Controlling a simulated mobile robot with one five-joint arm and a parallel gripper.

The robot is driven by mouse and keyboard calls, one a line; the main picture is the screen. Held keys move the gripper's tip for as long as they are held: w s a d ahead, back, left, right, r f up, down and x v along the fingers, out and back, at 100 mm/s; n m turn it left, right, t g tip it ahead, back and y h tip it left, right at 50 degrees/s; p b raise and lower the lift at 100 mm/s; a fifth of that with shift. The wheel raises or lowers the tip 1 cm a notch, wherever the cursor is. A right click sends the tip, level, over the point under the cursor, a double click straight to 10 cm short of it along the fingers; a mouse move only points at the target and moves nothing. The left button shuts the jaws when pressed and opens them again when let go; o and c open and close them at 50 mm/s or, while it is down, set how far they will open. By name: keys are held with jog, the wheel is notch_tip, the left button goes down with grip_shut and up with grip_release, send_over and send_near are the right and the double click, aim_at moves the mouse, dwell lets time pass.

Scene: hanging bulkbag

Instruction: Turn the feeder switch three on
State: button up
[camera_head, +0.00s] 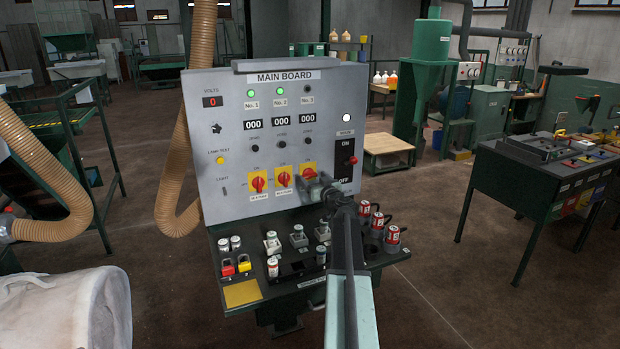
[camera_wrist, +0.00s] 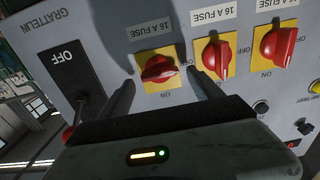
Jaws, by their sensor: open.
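Feeder switch three (camera_head: 309,170) is a red rotary knob on a yellow plate, rightmost of three on the main board (camera_head: 230,130). My gripper partly covers it in the head view. In the wrist view the switch (camera_wrist: 158,68) is the leftmost knob; its handle lies crosswise, while the other two knobs (camera_wrist: 215,57) (camera_wrist: 280,45) stand nearly upright. My gripper (camera_head: 314,184) is open in front of the board. In the wrist view its fingers (camera_wrist: 160,80) lie on either side of the switch-three knob; contact cannot be told. The No. 3 lamp (camera_head: 307,88) is dark.
Lamps No. 1 (camera_head: 251,93) and No. 2 (camera_head: 280,90) glow green. The black main switch (camera_head: 345,160) sits right of switch three. Below, a ledge (camera_head: 241,293) carries small controls. A ribbed hose (camera_head: 180,150) hangs at the board's left.

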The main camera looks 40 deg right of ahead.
jog(key=shift+x, duration=1.05)
jog(key=shift+s, duration=0.1)
jog(key=c, duration=1.4)
jog(key=shift+m, duration=0.3)
jog(key=m, duration=0.4)
jog(key=shift+d, duration=0.1)
jog(key=m, duration=0.5)
jog(key=shift+d, duration=0.1)
jog(key=m, duration=0.4)
jog(key=shift+f, duration=0.15)
jog(key=shift+s+d+m, duration=0.1)
jog(key=shift+m, duration=2)
